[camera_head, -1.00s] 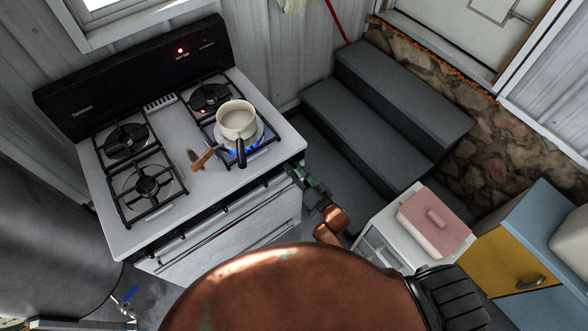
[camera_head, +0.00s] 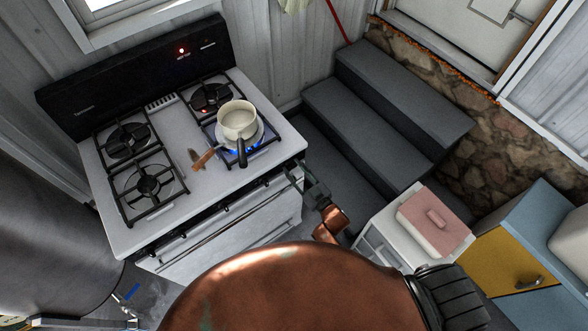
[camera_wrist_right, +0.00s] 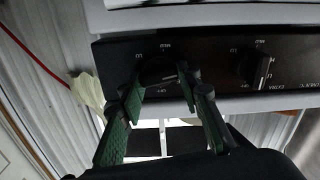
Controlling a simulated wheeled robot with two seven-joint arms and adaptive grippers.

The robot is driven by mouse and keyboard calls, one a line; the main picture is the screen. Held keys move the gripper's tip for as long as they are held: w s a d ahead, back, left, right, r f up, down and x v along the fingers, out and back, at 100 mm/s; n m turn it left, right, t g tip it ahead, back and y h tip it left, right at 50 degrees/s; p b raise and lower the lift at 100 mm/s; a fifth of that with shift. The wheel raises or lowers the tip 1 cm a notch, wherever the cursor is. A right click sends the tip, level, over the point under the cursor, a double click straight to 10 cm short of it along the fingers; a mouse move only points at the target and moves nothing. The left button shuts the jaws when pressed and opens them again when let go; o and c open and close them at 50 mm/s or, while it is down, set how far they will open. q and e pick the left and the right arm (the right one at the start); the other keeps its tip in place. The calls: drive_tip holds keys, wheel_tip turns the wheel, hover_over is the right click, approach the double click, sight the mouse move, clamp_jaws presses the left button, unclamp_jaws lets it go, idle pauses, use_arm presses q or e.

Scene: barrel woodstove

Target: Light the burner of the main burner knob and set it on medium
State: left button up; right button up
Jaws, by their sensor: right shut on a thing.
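The white stove (camera_head: 215,180) stands at the left with black grates. A pot (camera_head: 238,120) with a dark handle sits on the front right burner, and a blue flame (camera_head: 262,147) shows beneath it. My right gripper (camera_head: 294,177) is at the stove's front panel, near its right end. In the right wrist view the green-padded fingers of this gripper (camera_wrist_right: 160,92) are closed around a black burner knob (camera_wrist_right: 158,66). A second knob (camera_wrist_right: 257,66) sits to the right on the black panel, apart from the fingers.
A wooden-handled spatula (camera_head: 203,159) lies on the stovetop left of the pot. Dark steps (camera_head: 400,90) rise right of the stove. A pink-lidded container (camera_head: 433,222) stands on a white stand at lower right. A red light (camera_head: 181,50) glows on the backguard.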

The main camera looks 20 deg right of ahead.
drive_tip(key=n, duration=0.3)
drive_tip(key=shift+s+f+n+b, duration=0.1)
drive_tip(key=shift+f+n+b, duration=0.05)
drive_tip(key=shift+n+b, duration=0.2)
drive_tip(key=n+b, duration=0.3)
drive_tip(key=n, duration=0.6)
drive_tip(key=shift+a+f, duration=0.1)
drive_tip(key=shift+a, duration=0.05)
drive_tip(key=o, duration=1.2)
drive_tip(key=shift+c, duration=0.2)
